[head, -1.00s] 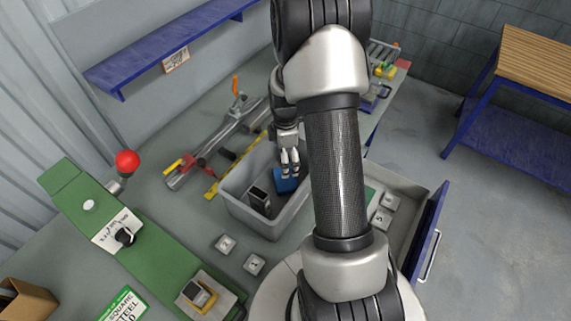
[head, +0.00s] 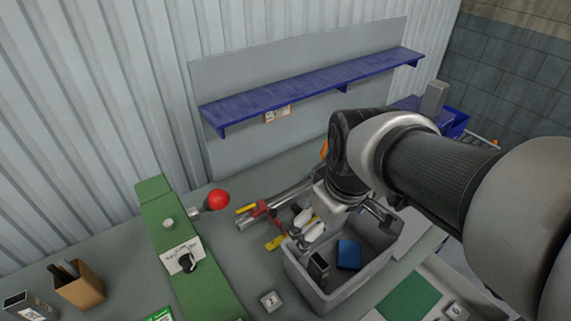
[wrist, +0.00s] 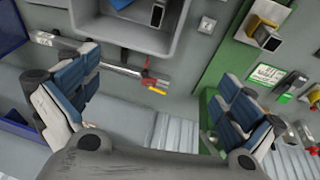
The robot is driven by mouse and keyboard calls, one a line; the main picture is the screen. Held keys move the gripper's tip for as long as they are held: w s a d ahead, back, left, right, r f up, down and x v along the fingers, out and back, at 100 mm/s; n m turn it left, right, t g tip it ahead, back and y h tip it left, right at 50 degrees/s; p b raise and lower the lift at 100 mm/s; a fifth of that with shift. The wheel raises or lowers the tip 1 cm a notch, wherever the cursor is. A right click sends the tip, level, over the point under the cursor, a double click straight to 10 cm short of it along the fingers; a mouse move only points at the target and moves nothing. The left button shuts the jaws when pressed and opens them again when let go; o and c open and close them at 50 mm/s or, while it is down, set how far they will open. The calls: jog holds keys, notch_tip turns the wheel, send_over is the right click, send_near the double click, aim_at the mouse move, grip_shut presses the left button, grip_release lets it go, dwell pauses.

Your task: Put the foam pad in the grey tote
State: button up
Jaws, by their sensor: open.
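The grey tote (head: 296,267) stands on the table in the head view. A blue block, which looks like the foam pad (head: 349,254), lies inside it toward the right. A dark block with a grey face (head: 318,266) stands beside it in the tote. The wrist view shows part of the tote (wrist: 172,22) at the top, with the dark block and an edge of blue in it. My gripper (head: 309,224) appears near the tote's back left rim, apart from the pad. Its fingers (wrist: 150,105) are wide apart with nothing between them.
A red ball knob (head: 217,200) and a green machine bed (head: 199,286) are left of the tote. A metal rail with a red clamp (head: 262,209) lies behind it. A blue shelf (head: 310,93) runs along the wall. A small numbered tile (head: 271,301) lies in front.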

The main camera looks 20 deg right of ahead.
jog(key=s+a+r+m+t, duration=0.1)
jog(key=s+a+r+m, duration=0.1)
jog(key=s, duration=0.6)
jog(key=shift+s+a+m+y, duration=0.3)
jog(key=shift+s+a+m, duration=0.1)
jog(key=shift+a+m, duration=0.6)
jog(key=shift+a, duration=0.1)
